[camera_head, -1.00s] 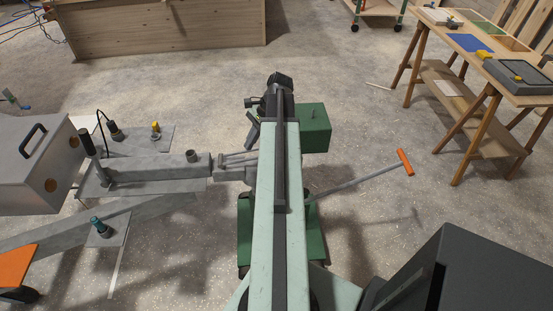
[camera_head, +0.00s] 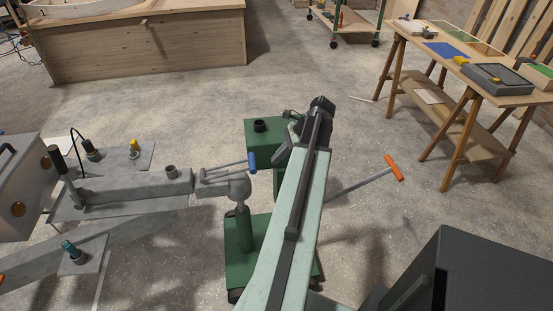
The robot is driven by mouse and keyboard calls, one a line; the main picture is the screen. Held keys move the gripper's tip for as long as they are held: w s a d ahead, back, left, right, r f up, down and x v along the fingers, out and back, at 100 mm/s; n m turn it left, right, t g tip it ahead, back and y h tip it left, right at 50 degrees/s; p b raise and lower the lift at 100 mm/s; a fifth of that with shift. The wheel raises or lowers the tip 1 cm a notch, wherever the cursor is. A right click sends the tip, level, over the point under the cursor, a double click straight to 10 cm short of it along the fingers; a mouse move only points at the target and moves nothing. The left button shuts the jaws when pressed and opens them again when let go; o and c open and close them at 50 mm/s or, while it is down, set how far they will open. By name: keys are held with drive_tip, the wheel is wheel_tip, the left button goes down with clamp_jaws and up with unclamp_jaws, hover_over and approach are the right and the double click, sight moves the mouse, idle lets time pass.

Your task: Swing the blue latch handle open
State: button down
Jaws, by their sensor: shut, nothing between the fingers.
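The blue latch handle (camera_head: 252,162) is a blue grip at the right end of thin grey rods. The rods lie roughly level over the grey coupling head (camera_head: 237,187) at the right end of the trailer drawbar. My gripper (camera_head: 281,154) is at the far end of my pale green arm, to the right of the blue grip and apart from it in the picture. It is shut and empty. My arm partly hides the gripper, and its fingertips are hard to make out.
A green box with a black cap (camera_head: 265,135) stands just behind the handle. A green wheeled base (camera_head: 240,255) with an upright post sits under the coupling. An orange-handled bar (camera_head: 393,168) sticks out right. A wooden workbench (camera_head: 440,55) stands at far right.

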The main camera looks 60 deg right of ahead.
drive_tip(key=b+x, duration=0.5)
drive_tip(key=x, duration=0.2)
drive_tip(key=shift+w+a+r+p, duration=0.25)
drive_tip(key=shift+r+p, duration=0.35)
drive_tip(key=shift+p, duration=0.15)
drive_tip(key=shift+w+a+r+p, duration=0.15)
drive_tip(key=shift+w+r+p, duration=0.15)
drive_tip(key=shift+r+p, duration=0.35)
drive_tip(key=shift+w+a+r+p, duration=0.25)
drive_tip(key=shift+r+p, duration=0.3)
drive_tip(key=shift+p, duration=0.25)
